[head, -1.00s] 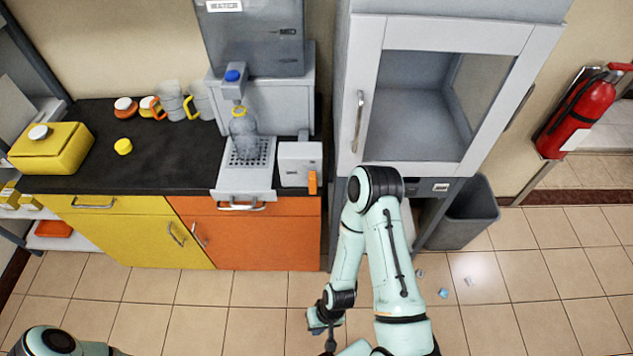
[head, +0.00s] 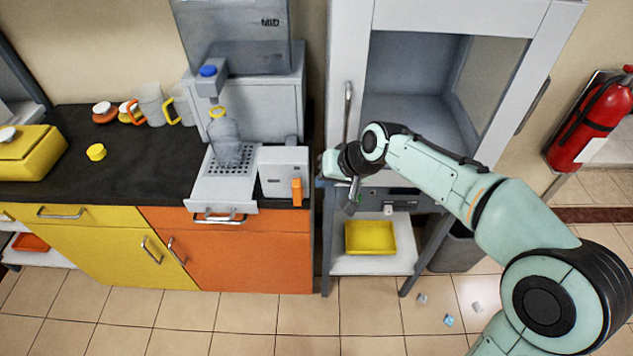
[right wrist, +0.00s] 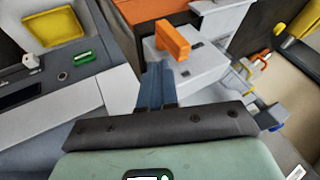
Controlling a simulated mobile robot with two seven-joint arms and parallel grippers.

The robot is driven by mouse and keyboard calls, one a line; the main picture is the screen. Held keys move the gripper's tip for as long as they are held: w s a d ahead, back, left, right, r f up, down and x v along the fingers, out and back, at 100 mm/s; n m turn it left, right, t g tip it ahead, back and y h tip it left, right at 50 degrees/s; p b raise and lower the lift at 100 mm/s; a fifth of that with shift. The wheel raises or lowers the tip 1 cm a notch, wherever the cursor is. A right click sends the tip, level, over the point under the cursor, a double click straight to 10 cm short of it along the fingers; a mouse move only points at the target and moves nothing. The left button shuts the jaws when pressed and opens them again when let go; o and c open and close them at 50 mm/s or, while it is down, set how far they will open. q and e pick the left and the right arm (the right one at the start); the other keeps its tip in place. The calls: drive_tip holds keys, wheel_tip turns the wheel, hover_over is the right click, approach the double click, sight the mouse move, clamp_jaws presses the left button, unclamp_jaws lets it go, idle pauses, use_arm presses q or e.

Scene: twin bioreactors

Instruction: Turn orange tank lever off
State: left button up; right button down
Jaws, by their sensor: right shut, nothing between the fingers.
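The orange lever (head: 297,190) hangs at the front right of a small white box (head: 282,165) on the counter's front edge. In the right wrist view the lever (right wrist: 172,38) is a chunky orange bar on the white box (right wrist: 196,70). My right gripper (head: 352,200) is to the right of the lever, in front of the tall cabinet, apart from it. In the right wrist view its fingers (right wrist: 158,75) are together and empty, pointing towards the box just below the lever in the picture. My left gripper is not in view.
A dispenser with a bottle (head: 224,135) over a drip tray (head: 226,185) stands left of the box. The tall cabinet (head: 345,60) is close behind my right arm. A yellow tray (head: 370,237) sits on its lower shelf. Floor in front of the counter is clear.

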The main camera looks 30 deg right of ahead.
drive_tip(key=shift+t, duration=0.3)
drive_tip(key=r, duration=0.1)
drive_tip(key=s+r, duration=0.1)
drive_tip(key=r, duration=0.1)
drive_tip(key=d+r, duration=0.1)
drive_tip(key=shift+s+r, duration=0.25)
drive_tip(key=shift+r, duration=0.1)
drive_tip(key=b+x, duration=0.1)
drive_tip(key=x, duration=0.9)
